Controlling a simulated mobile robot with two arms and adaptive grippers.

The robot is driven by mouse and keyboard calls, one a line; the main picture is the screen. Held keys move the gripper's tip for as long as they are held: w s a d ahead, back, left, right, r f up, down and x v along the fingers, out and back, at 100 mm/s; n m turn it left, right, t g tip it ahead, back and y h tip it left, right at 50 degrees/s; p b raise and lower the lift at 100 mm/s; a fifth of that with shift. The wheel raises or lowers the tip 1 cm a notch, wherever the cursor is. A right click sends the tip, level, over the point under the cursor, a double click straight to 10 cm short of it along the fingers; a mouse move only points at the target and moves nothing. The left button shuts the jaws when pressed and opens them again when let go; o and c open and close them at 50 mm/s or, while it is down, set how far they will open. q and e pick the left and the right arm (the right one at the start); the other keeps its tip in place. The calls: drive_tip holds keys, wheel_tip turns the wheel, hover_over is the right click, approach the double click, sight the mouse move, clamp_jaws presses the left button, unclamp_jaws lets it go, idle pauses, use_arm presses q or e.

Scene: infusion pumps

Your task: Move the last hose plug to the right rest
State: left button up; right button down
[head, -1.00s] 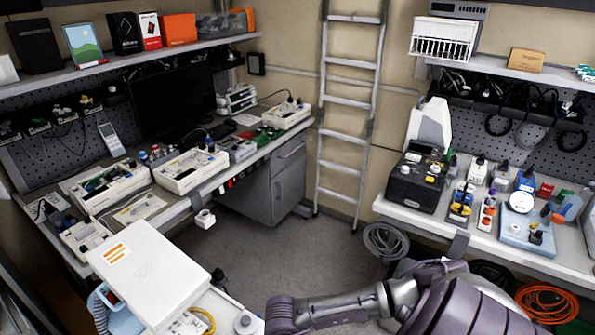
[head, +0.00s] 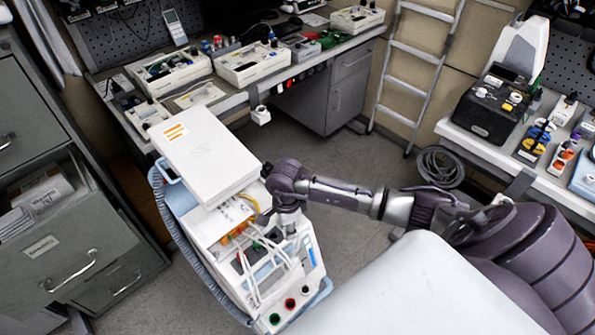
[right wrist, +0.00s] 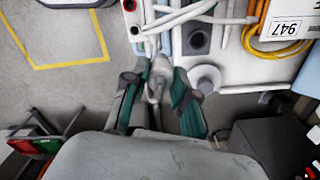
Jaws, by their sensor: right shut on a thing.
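My right gripper (right wrist: 160,92) is shut on a grey hose plug (right wrist: 158,72), which sits between its teal-lined fingers at the edge of the white machine. Pale hoses (right wrist: 185,14) run just beyond the plug. A round grey fitting (right wrist: 207,80) stands right of the fingers, and a dark square socket (right wrist: 198,38) lies above it; I cannot tell which part is the right rest. In the head view my right gripper (head: 268,208) is at the machine (head: 312,262), mostly hidden behind its own wrist; the plug cannot be made out there. My left gripper is not in view.
A yellow hose (right wrist: 262,28) loops beside a label reading 947. A grey filing cabinet (head: 60,215) stands at left, a workbench (head: 235,100) behind. The floor (head: 345,215) right of the machine is clear.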

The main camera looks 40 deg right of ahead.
drive_tip(key=w+a+b, duration=0.1)
drive_tip(key=w+b, duration=0.3)
drive_tip(key=w, duration=0.3)
drive_tip(key=shift+s+a+f+b, duration=0.1)
drive_tip(key=shift+a+f+b, duration=0.05)
drive_tip(key=shift+f+b, duration=2.2)
drive_tip(key=shift+f+b, duration=1.25)
drive_tip(key=shift+f, duration=0.5)
drive_tip(key=c, duration=0.8)
unclamp_jaws()
drive_tip(key=shift+c, duration=0.2)
drive_tip(key=shift+r, duration=0.15)
wheel_tip(320, 180, up, 12)
